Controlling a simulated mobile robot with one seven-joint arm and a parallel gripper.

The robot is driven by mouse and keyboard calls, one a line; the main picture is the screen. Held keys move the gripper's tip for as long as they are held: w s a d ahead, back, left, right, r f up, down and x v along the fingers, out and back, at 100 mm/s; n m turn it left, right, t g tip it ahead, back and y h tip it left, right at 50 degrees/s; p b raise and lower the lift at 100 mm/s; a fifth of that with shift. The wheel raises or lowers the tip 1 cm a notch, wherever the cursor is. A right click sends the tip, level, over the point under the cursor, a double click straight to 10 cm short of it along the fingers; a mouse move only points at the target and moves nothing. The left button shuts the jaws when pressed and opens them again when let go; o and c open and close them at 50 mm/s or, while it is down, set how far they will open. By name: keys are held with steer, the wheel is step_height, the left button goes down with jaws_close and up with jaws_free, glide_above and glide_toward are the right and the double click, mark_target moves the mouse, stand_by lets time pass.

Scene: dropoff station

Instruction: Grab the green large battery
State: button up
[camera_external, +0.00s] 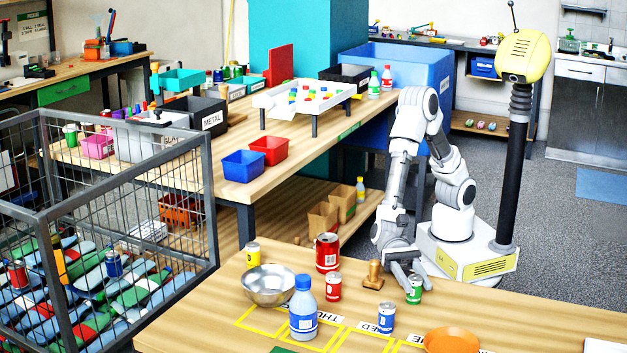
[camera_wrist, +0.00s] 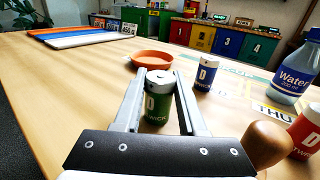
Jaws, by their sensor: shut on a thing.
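The green large battery (camera_external: 414,290) stands upright near the table edge in the external view. It has a silver top and a white letter D. In the wrist view the green large battery (camera_wrist: 158,100) sits between the two grey fingers. My gripper (camera_external: 405,285) is low over the table with its fingers around the battery. It also shows in the wrist view (camera_wrist: 160,80), shut on the battery.
Close by stand a wooden stamp-like object (camera_external: 373,275), a blue battery (camera_external: 386,318), a red battery (camera_external: 333,288) and a red can (camera_external: 327,252). A water bottle (camera_external: 303,310), metal bowl (camera_external: 268,286) and orange bowl (camera_external: 451,341) are further off. The table right of the battery is clear.

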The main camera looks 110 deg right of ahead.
jaws_close()
steer(key=shift+r, duration=0.1)
